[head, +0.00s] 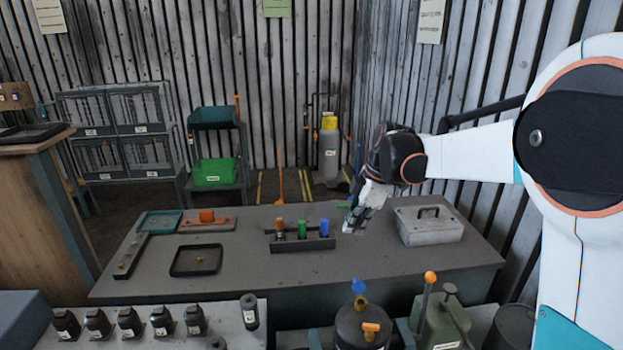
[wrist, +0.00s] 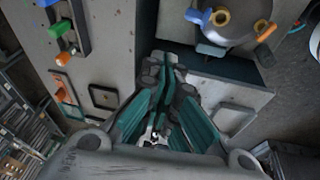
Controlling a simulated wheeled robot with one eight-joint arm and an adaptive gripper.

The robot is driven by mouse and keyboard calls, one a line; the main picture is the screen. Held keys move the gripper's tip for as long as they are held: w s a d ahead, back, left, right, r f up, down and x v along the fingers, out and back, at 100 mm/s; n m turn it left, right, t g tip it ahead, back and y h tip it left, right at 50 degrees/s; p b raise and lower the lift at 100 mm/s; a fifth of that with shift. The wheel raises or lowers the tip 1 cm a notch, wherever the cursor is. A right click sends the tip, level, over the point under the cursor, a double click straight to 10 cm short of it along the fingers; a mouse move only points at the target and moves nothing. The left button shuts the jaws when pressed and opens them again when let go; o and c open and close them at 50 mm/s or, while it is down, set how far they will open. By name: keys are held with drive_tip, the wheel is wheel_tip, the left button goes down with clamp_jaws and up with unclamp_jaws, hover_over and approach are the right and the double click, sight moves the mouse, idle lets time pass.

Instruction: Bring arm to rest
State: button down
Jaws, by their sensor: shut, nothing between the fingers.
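My gripper (head: 355,221) is at the end of my white arm, which reaches in from the right in the head view. It hangs above the grey table, between a rack of coloured-top pieces and a light grey box. In the wrist view its teal-lined fingers (wrist: 165,85) are together, with nothing seen between them. The table surface (head: 350,272) lies below it.
The rack (head: 305,245) holds orange, green and blue pieces. The grey lidded box (head: 430,225) stands right of my gripper. A dark tray (head: 196,260) lies at left. Black bottles, a round vessel and a green machine (head: 440,322) stand in front.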

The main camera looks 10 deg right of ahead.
drive_tip(key=s+r+m+t+h+b, duration=0.1)
drive_tip(key=s+m+t+h+b, duration=0.15)
drive_tip(key=s+m+b, duration=0.9)
drive_tip(key=s+f+m+t+p, duration=0.1)
drive_tip(key=s+f, duration=0.3)
drive_tip(key=s, duration=0.5)
drive_tip(key=s+f+m+t+p, duration=0.1)
drive_tip(key=s+f+m, duration=0.3)
drive_tip(key=s, duration=0.5)
drive_tip(key=shift+s+d+f+t, duration=0.25)
drive_tip(key=shift+d+f+t, duration=0.1)
drive_tip(key=shift+t, duration=0.2)
